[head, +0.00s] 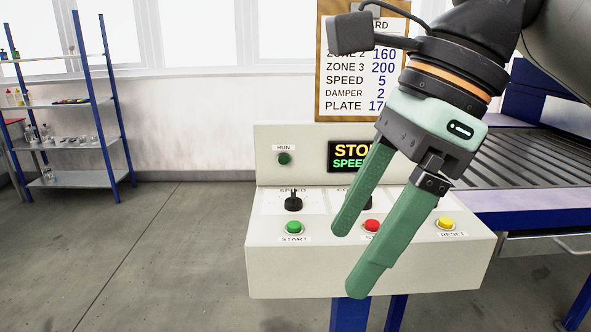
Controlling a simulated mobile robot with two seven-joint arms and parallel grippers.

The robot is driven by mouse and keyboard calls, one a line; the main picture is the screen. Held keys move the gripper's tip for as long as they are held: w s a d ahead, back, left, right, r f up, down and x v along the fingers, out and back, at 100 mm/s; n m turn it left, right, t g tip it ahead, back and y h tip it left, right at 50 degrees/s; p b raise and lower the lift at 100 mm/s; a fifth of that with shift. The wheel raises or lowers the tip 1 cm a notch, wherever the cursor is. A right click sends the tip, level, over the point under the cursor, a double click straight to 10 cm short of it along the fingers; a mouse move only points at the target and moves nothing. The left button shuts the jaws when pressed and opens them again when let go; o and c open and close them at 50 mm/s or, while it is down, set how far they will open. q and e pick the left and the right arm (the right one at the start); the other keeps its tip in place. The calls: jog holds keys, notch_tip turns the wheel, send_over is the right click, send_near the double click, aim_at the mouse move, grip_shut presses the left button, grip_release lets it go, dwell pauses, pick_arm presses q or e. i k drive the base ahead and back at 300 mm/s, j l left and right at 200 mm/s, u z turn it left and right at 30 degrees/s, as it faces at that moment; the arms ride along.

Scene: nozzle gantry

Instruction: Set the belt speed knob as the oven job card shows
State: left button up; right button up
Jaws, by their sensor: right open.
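The speed knob (293,201) is a black knob on the sloped panel of the white control box (300,267), under a partly covered SPEED label. The job card (345,103) is on a wooden board behind the box and reads SPEED 5; my right arm covers part of it. The display (345,156) shows STOP and SPEED, its right part hidden. My right gripper (350,262) has green fingers spread apart and empty. It hangs in front of the panel, right of the speed knob and apart from it in the picture. My left gripper is not in view.
Green START (294,227), red (371,226) and yellow RESET (445,223) buttons line the panel's front. A RUN lamp (284,158) is at upper left. A conveyor (530,165) stands at right, a blue shelf rack (75,105) at far left. Floor left of the box is clear.

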aim_at(293, 204)
jog(key=i, duration=1.05)
